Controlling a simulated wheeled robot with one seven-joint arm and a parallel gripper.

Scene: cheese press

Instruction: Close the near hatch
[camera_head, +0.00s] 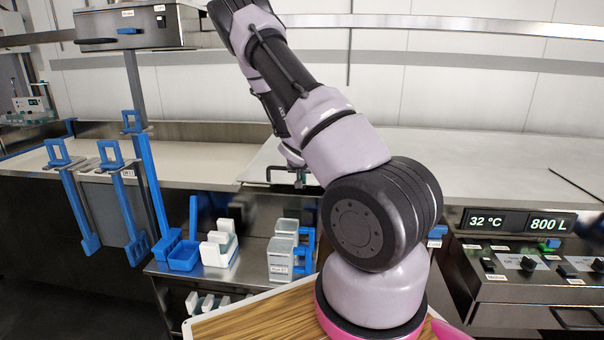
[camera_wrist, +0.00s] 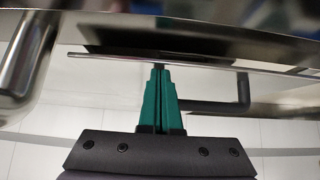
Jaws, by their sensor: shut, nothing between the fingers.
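The near hatch appears to be the pale metal panel (camera_head: 262,162) in the worktop behind my arm, with a dark bracket handle (camera_head: 270,172) at its front edge. My arm hides much of it, and I cannot tell how far it is open. In the wrist view a thin plate edge (camera_wrist: 100,56) runs across, with a dark strip beside it and the black handle (camera_wrist: 243,92) to the right. My gripper (camera_wrist: 159,68) has its green fingers together and empty, tips at or very near that edge; contact is unclear. It shows small in the head view (camera_head: 299,181).
Blue-handled tools (camera_head: 125,205) hang on the front at left. A steel shelf holds a blue bin (camera_head: 185,257) and white containers (camera_head: 220,247). A control panel (camera_head: 515,222) reads 32 °C and 800 L at right. The worktop (camera_head: 480,165) at right looks mostly clear.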

